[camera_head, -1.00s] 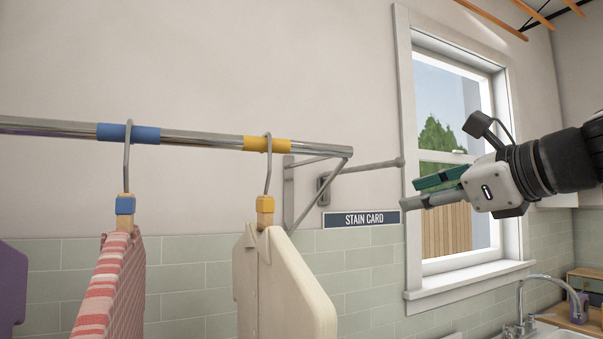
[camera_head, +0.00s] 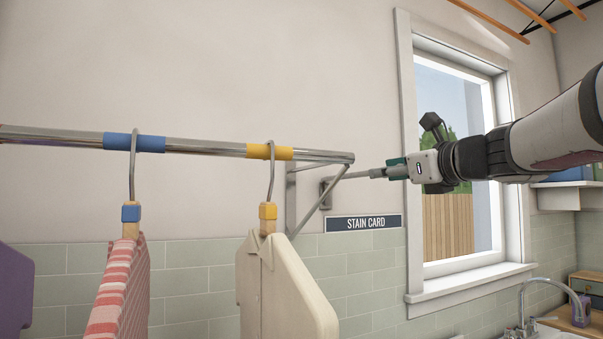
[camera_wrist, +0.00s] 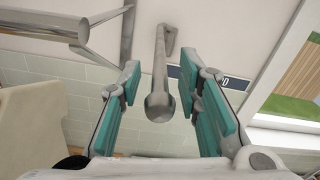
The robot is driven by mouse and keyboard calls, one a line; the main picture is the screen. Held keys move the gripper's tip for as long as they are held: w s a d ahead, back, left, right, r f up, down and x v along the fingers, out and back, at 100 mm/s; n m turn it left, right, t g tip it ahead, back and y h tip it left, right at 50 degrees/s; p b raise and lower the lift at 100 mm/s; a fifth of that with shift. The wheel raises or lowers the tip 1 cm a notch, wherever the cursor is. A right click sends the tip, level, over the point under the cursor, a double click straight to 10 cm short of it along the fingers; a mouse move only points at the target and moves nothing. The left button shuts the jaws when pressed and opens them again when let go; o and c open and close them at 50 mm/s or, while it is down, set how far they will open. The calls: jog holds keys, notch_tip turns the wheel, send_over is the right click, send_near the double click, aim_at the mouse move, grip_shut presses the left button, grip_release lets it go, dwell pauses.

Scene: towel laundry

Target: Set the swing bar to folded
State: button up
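The swing bar (camera_head: 356,175) is a short grey metal rod. It sticks out from a wall bracket (camera_head: 326,192) beside the end of the rail. In the wrist view the bar (camera_wrist: 159,72) points toward me, with its round end knob (camera_wrist: 159,107) nearest. My gripper (camera_wrist: 160,88) has its teal-padded fingers on both sides of the bar, open, with a gap on each side. In the head view my gripper (camera_head: 378,172) is at the bar's outer end, and its fingers partly hide the knob.
A chrome rail (camera_head: 205,147) on a triangular bracket is close left of the bar. A striped towel (camera_head: 120,290) and a cream board (camera_head: 285,285) hang from it. A "STAIN CARD" sign (camera_head: 363,223) is on the wall below. A window (camera_head: 447,220) is to the right.

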jog(key=shift+x, duration=0.85)
grip_shut()
